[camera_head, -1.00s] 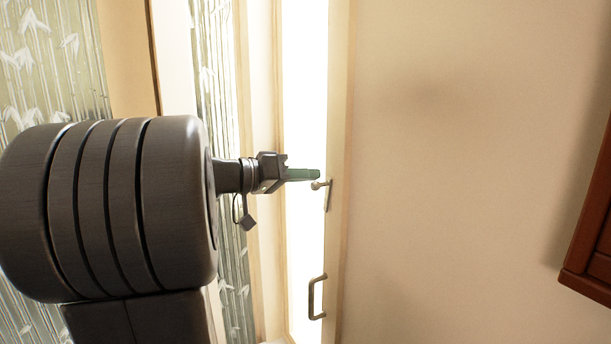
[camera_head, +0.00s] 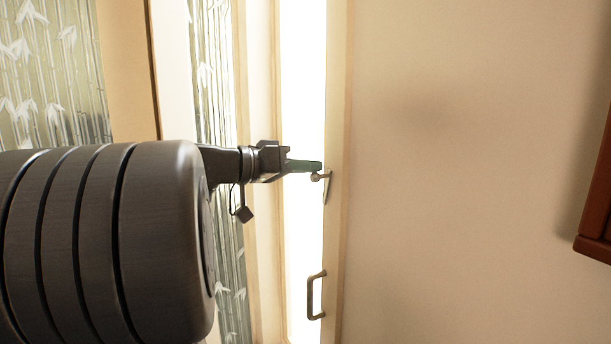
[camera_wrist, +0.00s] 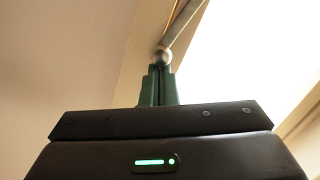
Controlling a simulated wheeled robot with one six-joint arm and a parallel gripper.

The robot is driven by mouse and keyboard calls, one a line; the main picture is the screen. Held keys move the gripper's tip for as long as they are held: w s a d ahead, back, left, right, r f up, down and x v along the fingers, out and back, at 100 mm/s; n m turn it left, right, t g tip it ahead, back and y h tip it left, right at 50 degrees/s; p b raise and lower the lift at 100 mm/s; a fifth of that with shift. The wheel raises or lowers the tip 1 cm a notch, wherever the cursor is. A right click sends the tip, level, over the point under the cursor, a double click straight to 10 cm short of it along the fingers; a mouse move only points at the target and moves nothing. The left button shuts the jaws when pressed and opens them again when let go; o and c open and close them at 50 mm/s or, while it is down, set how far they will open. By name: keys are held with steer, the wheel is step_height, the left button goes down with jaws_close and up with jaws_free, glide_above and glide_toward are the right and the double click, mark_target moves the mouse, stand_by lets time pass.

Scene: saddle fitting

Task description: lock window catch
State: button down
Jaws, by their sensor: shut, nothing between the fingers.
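The window catch (camera_head: 327,186) is a small metal lever with a round knob on the frame at the right edge of the bright window (camera_head: 303,110). My gripper (camera_head: 319,166) is shut and empty, its green fingers pointing right at the catch. Its tips are at the knob, just above it in the head view. In the wrist view the shut fingertips (camera_wrist: 159,68) are right at the round knob (camera_wrist: 163,54), and the lever (camera_wrist: 184,18) runs up and right from it. I cannot tell whether they touch.
A metal pull handle (camera_head: 315,296) is on the same frame below the catch. A bare beige wall (camera_head: 460,180) fills the right side, with a red-brown wooden cabinet (camera_head: 597,200) at the far right edge. Bamboo-patterned panels (camera_head: 50,70) stand at the left.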

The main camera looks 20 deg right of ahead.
steer(key=shift+s+d+f+m+t+b, duration=0.15)
steer(key=shift+s+f+m+b, duration=0.4)
steer(key=shift+b, duration=1.7)
steer(key=shift+s+a+f+m+t+b, duration=0.2)
steer(key=shift+s+m+b, duration=0.55)
steer(key=shift+b, duration=1.5)
steer(key=m+b, duration=0.1)
steer(key=b, duration=0.1)
steer(key=s+m+b, duration=0.1)
steer(key=b, duration=0.2)
steer(key=f+m+b, duration=0.1)
steer(key=b, duration=0.1)
steer(key=shift+s+d+f+t, duration=0.1)
steer(key=shift+s+d+t, duration=0.15)
steer(key=shift+s, duration=0.1)
steer(key=s+m+b, duration=0.1)
steer(key=b, duration=0.1)
steer(key=s+d+r+m+b, duration=0.1)
steer(key=s+m+b, duration=0.1)
steer(key=b, duration=0.1)
steer(key=s+d+m+t+b, duration=0.1)
steer(key=b, duration=0.2)
steer(key=shift+s+d+r+m, duration=0.15)
steer(key=shift+s+r+m, duration=0.05)
steer(key=shift+s+m, duration=0.1)
steer(key=s+a, duration=0.1)
steer(key=a, duration=0.9)
steer(key=shift+r, duration=0.25)
steer(key=shift+s, duration=0.1)
